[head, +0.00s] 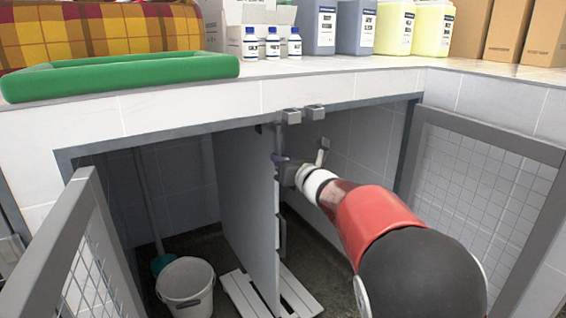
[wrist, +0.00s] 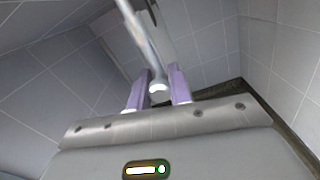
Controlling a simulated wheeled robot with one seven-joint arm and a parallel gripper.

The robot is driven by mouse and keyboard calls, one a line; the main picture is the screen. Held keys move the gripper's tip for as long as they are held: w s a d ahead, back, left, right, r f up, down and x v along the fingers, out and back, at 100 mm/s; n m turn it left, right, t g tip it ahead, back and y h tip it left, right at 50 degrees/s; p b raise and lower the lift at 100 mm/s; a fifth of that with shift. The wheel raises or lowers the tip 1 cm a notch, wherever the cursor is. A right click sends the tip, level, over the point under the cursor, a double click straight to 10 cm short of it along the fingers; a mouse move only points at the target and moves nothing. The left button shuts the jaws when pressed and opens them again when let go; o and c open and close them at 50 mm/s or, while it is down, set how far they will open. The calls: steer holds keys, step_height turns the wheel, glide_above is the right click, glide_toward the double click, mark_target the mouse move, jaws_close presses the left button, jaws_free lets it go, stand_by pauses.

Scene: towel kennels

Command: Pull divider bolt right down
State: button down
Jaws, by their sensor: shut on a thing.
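The grey divider panel (head: 247,205) stands upright between two kennel bays under the counter. My gripper (head: 281,158) is at the upper front edge of the divider, reached from the right. In the wrist view, the purple fingers of my gripper (wrist: 160,86) are closed about the round, pale end of a metal rod, the divider bolt (wrist: 158,95). The bolt's shaft runs up and away from the fingers. In the head view my wrist hides most of the bolt.
Mesh doors stand open at left (head: 75,255) and right (head: 480,190). A white bucket (head: 186,288) is in the left bay, and a white slatted board (head: 245,293) lies under the divider.

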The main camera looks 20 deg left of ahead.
steer(key=c, duration=1.4)
jaws_free()
steer(key=shift+f, duration=0.3)
steer(key=shift+o, duration=0.5)
steer(key=shift+r, duration=0.1)
steer(key=shift+s+d, duration=0.1)
steer(key=b+v, duration=0.1)
steer(key=v, duration=0.6)
steer(key=shift+s+d+b, duration=0.2)
steer(key=shift+d+b, duration=0.05)
steer(key=shift+b, duration=0.15)
